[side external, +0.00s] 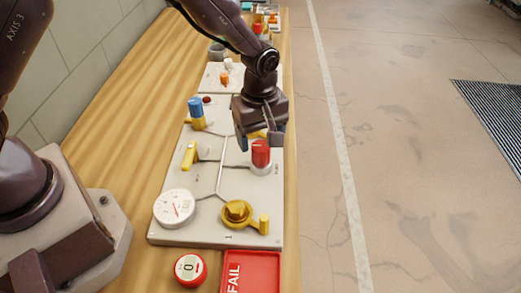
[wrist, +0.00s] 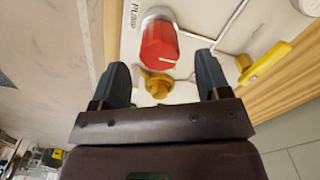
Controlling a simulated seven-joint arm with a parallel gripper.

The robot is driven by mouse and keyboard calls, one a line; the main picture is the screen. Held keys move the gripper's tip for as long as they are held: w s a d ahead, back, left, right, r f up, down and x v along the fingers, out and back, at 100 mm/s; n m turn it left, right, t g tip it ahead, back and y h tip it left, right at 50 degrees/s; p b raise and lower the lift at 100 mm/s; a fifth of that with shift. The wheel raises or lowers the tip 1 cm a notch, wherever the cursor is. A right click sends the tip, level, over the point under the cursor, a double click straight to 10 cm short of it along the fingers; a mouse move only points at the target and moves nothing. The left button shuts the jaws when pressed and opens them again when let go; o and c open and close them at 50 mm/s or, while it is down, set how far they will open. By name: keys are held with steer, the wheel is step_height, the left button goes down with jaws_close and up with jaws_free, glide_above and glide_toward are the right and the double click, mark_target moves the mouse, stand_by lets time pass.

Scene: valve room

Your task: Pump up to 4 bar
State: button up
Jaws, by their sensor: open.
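A white panel (side external: 210,180) lies on the wooden bench. A red knob (side external: 261,152) on a pale round base stands at its right edge; the wrist view shows this knob (wrist: 159,44) with a white mark, beside lettering that seems to read "PUMP". A round white gauge (side external: 174,207) with a red needle sits at the panel's near left; its figures are too small to read. My gripper (side external: 260,138) is open just behind and above the red knob. In the wrist view my gripper's fingers (wrist: 163,78) are apart, with a yellow fitting (wrist: 157,84) showing between them and the knob ahead.
The panel also carries a yellow lever (side external: 189,155), a blue-topped fitting (side external: 196,108) and a yellow crank (side external: 238,212). A red dial reading 0 (side external: 189,268) and a red FAIL tray (side external: 262,262) lie nearer. Another panel (side external: 212,78) stands behind.

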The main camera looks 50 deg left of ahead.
mark_target(261, 145)
step_height(261, 145, down, 5)
steer(key=shift+r, duration=0.1)
stand_by(0.3)
steer(key=c, duration=0.9)
